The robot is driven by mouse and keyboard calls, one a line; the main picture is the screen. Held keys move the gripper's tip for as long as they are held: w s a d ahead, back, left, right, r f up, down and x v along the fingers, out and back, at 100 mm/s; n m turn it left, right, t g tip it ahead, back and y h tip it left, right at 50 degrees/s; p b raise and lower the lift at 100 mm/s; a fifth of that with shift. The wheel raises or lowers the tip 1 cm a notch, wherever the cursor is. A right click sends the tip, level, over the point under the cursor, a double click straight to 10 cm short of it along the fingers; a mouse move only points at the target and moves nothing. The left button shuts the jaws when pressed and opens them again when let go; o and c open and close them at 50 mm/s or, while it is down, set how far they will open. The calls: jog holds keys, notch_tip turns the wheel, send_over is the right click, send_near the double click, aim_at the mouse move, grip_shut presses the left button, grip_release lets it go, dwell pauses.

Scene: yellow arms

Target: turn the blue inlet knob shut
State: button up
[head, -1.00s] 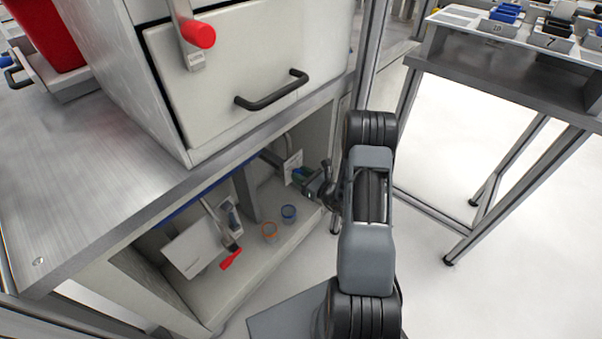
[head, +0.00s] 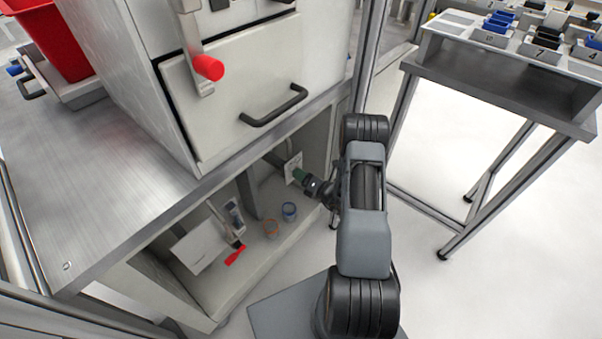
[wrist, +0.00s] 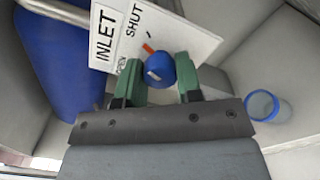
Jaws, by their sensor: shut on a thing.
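The blue inlet knob (wrist: 160,70) sits on a white plate (wrist: 180,40) marked INLET, SHUT and OPEN. It has a pale mark on its face, and a short orange mark shows beside it, near the black tick on the plate. My gripper (wrist: 158,82) has its green fingers shut on the knob, one on each side. In the head view, my gripper (head: 302,177) reaches into the open lower cabinet at the white plate (head: 293,163). The knob itself is hidden or too small to tell there.
The metal worktop edge (head: 190,200) and a drawer handle (head: 273,105) overhang the arm's left.

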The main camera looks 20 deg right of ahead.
jog(key=shift+m+p, duration=0.65)
jog(key=shift+m, duration=1.55)
jog(key=o, duration=0.9)
jog(key=shift+o, duration=0.2)
jog(key=shift+s, duration=0.1)
jog(key=p+v, duration=0.1)
jog(key=v, duration=1.2)
jog(key=shift+s+d+p, duration=0.2)
jog(key=shift+s+p, duration=0.1)
jog(key=shift+p, duration=0.1)
